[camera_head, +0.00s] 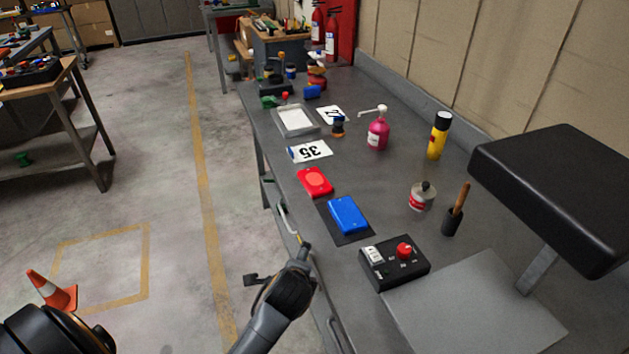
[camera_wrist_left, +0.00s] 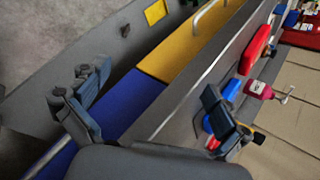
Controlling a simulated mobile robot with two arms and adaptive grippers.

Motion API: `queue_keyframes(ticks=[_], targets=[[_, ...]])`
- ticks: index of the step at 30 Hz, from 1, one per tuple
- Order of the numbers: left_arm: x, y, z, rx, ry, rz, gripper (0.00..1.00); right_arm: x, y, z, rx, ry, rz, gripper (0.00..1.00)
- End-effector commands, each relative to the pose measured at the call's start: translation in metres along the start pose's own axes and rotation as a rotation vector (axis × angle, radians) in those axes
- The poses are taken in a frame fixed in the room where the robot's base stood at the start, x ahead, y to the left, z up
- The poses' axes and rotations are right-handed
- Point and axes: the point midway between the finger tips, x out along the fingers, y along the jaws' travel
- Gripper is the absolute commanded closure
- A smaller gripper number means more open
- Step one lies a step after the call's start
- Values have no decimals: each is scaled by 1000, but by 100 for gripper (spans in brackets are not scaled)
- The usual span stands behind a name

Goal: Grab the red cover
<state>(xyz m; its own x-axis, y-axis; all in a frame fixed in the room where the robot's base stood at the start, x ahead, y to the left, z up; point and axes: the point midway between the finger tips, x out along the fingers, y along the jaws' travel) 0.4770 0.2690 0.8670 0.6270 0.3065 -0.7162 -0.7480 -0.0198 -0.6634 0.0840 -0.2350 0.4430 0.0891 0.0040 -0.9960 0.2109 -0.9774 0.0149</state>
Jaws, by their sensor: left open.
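The red cover (camera_head: 315,181) lies flat on the grey workbench (camera_head: 385,185), near its left edge and just beyond a blue cover (camera_head: 348,215). My left gripper (camera_head: 279,266) is open and empty beside the bench's left edge, nearer to me than the red cover and apart from it. In the left wrist view, the fingers of my left gripper (camera_wrist_left: 150,108) are spread wide with nothing between them. What looks like the red cover (camera_wrist_left: 255,50) shows beyond the right finger. My right gripper is not in view.
A black control box (camera_head: 394,262) with a red knob stands nearer on the bench. A pink pump bottle (camera_head: 377,134), a yellow can (camera_head: 439,137) and a white tray (camera_head: 296,121) stand farther back. A drawer handle (camera_head: 288,217) shows on the bench side. The floor at left is mostly clear.

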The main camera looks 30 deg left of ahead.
Motion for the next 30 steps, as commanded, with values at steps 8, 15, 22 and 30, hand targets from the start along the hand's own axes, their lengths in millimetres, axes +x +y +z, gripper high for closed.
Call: queue_keyframes(ticks=[8,15,22,30], targets=[[26,-76,5,496,-126,-133,0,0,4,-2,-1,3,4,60],[38,-151,8,1003,-304,-201,0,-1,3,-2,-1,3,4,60],[42,-179,9,1194,-381,-207,0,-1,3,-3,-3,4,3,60],[84,-196,17,1203,-385,-206,0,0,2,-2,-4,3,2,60]])
